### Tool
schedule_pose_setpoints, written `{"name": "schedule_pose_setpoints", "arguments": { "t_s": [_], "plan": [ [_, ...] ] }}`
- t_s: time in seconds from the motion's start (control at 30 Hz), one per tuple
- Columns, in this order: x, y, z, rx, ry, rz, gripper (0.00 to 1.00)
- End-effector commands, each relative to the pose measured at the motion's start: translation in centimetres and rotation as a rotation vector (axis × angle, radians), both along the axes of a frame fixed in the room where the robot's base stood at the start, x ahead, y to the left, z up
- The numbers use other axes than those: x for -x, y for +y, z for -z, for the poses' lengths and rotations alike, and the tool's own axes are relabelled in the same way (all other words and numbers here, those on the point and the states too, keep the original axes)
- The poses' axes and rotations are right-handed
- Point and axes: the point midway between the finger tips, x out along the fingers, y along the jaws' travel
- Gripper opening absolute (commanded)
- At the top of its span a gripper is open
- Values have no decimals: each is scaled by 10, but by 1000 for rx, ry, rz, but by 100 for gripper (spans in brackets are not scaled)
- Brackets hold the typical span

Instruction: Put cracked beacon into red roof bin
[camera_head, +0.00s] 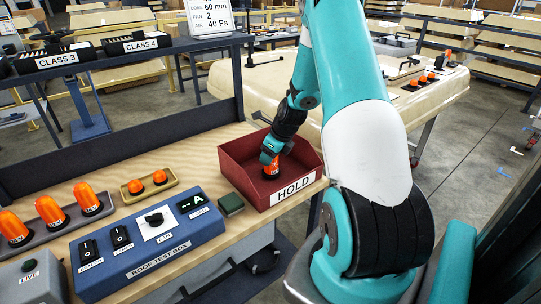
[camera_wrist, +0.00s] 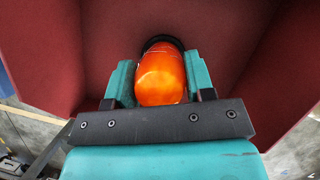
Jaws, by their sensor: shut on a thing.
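An orange beacon (camera_head: 271,165) with a dark base is in my gripper (camera_head: 270,156), inside the red bin (camera_head: 231,178) marked HOLD. In the wrist view the beacon (camera_wrist: 161,76) sits between both fingers of my gripper (camera_wrist: 160,82), and a thin pale line crosses its dome. The bin's red walls (camera_wrist: 50,50) surround it there. The beacon is low in the bin; I cannot tell whether its base touches the floor.
A tray of several orange beacons (camera_head: 50,211) and a small tray with two orange domes (camera_head: 149,182) stand left on the bench. The blue roof test box (camera_head: 150,243) and a small green block (camera_head: 231,204) are beside the bin.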

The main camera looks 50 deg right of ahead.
Motion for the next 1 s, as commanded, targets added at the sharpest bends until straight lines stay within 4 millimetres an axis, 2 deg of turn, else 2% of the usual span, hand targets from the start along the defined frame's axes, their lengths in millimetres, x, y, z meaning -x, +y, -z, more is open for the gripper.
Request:
{"name": "schedule_pose_setpoints", "arguments": {
  "t_s": [0.4,0.43,0.5,0.53,0.87,1.0],
  "plan": [
    [0,0,9,2,-1,0,21],
    [0,0,8,2,-1,0,56],
    [0,0,8,2,-1,0,72],
    [0,0,8,1,-1,-1,75],
    [1,-1,3,3,-2,0,75],
    [8,-3,-15,5,-5,1,75]
  ]
}}
